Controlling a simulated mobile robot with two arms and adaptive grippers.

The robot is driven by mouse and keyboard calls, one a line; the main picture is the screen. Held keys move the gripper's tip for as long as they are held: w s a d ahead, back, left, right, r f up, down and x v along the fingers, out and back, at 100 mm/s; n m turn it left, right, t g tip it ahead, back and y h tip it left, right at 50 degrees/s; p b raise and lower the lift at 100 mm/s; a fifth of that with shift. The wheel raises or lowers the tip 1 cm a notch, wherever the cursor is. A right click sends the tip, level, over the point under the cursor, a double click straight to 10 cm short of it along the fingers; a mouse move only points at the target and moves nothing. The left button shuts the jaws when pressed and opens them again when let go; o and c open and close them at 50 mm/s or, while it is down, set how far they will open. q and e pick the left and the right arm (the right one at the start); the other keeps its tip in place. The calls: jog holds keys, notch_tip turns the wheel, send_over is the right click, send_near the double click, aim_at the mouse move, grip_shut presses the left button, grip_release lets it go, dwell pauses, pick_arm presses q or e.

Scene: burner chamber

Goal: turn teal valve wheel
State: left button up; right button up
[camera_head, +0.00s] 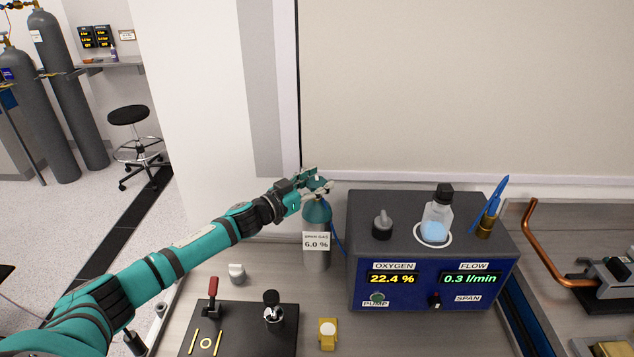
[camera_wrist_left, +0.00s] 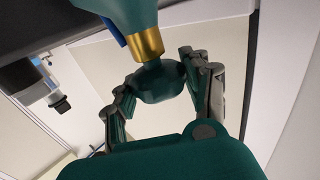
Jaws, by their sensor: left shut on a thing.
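The teal valve wheel (camera_wrist_left: 158,82) sits on a brass neck (camera_wrist_left: 146,43) of a small gas cylinder. In the head view the cylinder (camera_head: 317,212) has a teal shoulder and a label reading span gas 6.0 %, left of the analyzer box. My left gripper (camera_head: 314,186) is at the cylinder's top. In the wrist view its two fingers (camera_wrist_left: 160,92) are closed around the wheel, one on each side. In the head view the fingers mostly hide the wheel. My right gripper is in neither view.
The blue-fronted analyzer (camera_head: 430,312) reads oxygen 22.4 % and flow 0.3 l/min. A bottle (camera_head: 438,212) and a pen cup (camera_head: 486,228) stand on it. A black panel (camera_head: 240,335) with a red lever lies in front. A copper pipe (camera_head: 552,243) is at right.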

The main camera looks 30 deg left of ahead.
pick_arm(q)
jog(key=shift+m+g+h, duration=0.5)
jog(key=shift+m+h, duration=0.2)
jog(key=shift+h, duration=0.3)
jog(key=o, duration=1.2)
jog(key=shift+s+a, duration=0.25)
jog(key=shift+s, duration=0.25)
jog(key=v, duration=1)
jog(key=shift+s+a, duration=0.1)
jog(key=shift+s, duration=0.3)
